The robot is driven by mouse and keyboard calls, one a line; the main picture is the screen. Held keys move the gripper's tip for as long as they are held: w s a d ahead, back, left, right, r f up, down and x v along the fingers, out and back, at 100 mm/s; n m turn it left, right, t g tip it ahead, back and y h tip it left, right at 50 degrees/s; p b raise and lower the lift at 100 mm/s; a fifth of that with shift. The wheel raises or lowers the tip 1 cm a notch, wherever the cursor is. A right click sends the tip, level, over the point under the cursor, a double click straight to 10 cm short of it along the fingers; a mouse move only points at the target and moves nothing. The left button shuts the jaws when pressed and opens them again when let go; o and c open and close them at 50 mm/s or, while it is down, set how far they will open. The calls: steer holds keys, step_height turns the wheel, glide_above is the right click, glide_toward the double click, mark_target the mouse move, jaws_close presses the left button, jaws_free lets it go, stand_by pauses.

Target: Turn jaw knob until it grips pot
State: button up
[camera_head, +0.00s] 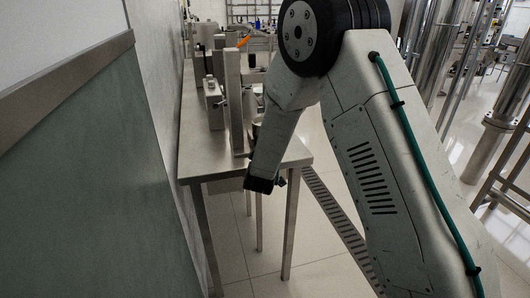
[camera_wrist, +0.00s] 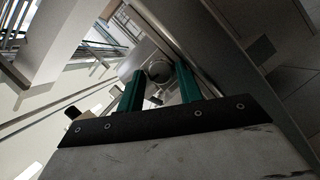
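In the wrist view my gripper (camera_wrist: 160,72) shows two green fingers spread apart, so it is open. A round metal part with a dark centre (camera_wrist: 158,70) appears between the fingertips. I cannot tell whether it is the jaw knob or the pot, or whether the fingers touch it. In the head view my arm covers the front right of the steel table, and my fingers cannot be made out. A small cylindrical metal part (camera_head: 257,131) shows partly behind my arm, beside a tall upright steel post (camera_head: 234,100).
The steel table (camera_head: 205,160) stands against a wall (camera_head: 90,170) on the left. Several metal devices, one a grey block (camera_head: 214,105), stand along it. An orange piece (camera_head: 243,42) is farther back. Steel pipework (camera_head: 485,150) stands at the right. Tiled floor is open between.

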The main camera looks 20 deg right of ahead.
steer(key=m+g+y, duration=0.1)
steer(key=m, duration=0.2)
steer(key=shift+d+r+y, duration=0.1)
steer(key=shift+d+y, duration=0.05)
steer(key=shift+y, duration=0.25)
steer(key=m+y, duration=0.1)
steer(key=m, duration=0.1)
steer(key=m+y, duration=0.1)
steer(key=shift+d+m, duration=0.2)
steer(key=shift+m, duration=0.2)
steer(key=m+y, duration=0.2)
steer(key=m, duration=0.1)
steer(key=shift+d, duration=0.2)
steer(key=m+y, duration=0.2)
steer(key=m, duration=0.1)
steer(key=shift+d+y, duration=0.15)
steer(key=shift+y, duration=0.15)
steer(key=s+d+r+n+t+h, duration=0.1)
steer(key=s+d+r+n+h, duration=0.2)
steer(key=s+d+n+h, duration=0.1)
steer(key=shift+s+d+n, duration=0.7)
steer(key=shift+s+n, duration=0.15)
steer(key=shift+n, duration=0.15)
steer(key=shift+r, duration=0.1)
